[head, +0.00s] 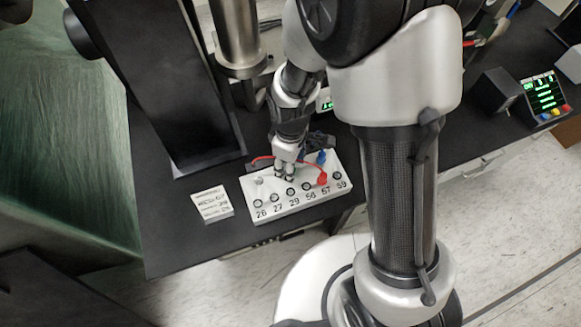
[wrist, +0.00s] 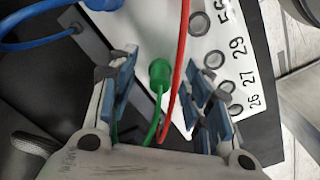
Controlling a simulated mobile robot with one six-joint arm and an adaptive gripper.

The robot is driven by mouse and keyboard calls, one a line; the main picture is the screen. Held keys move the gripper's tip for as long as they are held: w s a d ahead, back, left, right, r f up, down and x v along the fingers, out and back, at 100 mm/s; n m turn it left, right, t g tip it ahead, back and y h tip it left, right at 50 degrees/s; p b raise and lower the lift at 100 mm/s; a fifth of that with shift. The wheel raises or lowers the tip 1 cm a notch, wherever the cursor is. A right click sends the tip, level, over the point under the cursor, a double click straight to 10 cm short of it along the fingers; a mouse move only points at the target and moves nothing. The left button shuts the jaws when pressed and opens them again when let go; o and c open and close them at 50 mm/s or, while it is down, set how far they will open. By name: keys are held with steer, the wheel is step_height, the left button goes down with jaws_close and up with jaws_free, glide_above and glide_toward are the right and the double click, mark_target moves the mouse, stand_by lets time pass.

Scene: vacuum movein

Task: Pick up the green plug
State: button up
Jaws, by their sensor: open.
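The green plug (wrist: 159,73) shows in the wrist view, standing on the white numbered panel (wrist: 152,35), with a green cable running from it toward my gripper. My gripper (wrist: 165,80) is open, with one finger left of the plug and the other to its right; nothing is held. In the head view my gripper (head: 284,174) is low over the back edge of the panel (head: 262,207), and it hides the green plug there.
A red cable (wrist: 182,55) passes just right of the green plug, between the fingers. The red plug (head: 322,179) and a blue plug (head: 320,157) are on the panel's right part. A small label card (head: 212,204) lies left of the panel on the black table (head: 175,240).

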jaws_close()
stand_by(0.5)
steer(key=shift+r, duration=0.1)
